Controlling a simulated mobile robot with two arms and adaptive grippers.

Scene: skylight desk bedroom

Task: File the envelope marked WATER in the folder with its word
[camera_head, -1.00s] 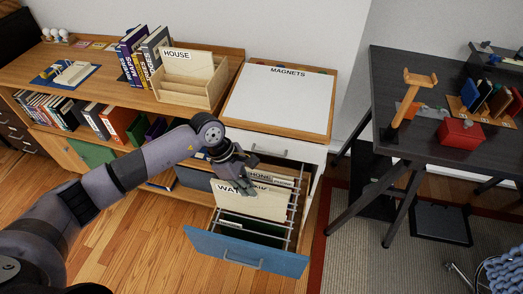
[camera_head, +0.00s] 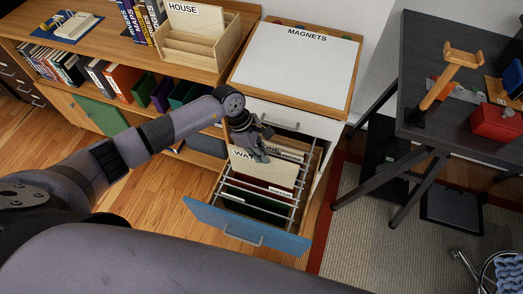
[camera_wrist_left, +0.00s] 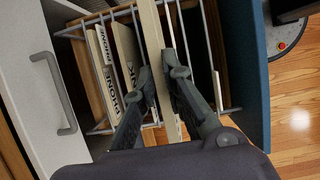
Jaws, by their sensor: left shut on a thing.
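My left gripper (camera_head: 259,152) is shut on the cream envelope (camera_head: 240,164), whose visible letters read "WAT"; the arm hides the rest. The envelope is upright over the open blue-fronted drawer (camera_head: 230,228). In the left wrist view, the gripper (camera_wrist_left: 158,88) pinches the envelope (camera_wrist_left: 152,35) edge-on between its fingers, among the drawer's rails. A dark red folder (camera_head: 277,178) with a small unreadable label hangs in front of the envelope. My right gripper is out of view.
Metal rails (camera_head: 262,199) cross the open drawer. A cabinet with a MAGNETS board (camera_head: 295,68) stands behind it. A wooden HOUSE sorter (camera_head: 200,42) sits on the shelf at left. A dark desk (camera_head: 425,90) stands at right. Wood floor lies in front.

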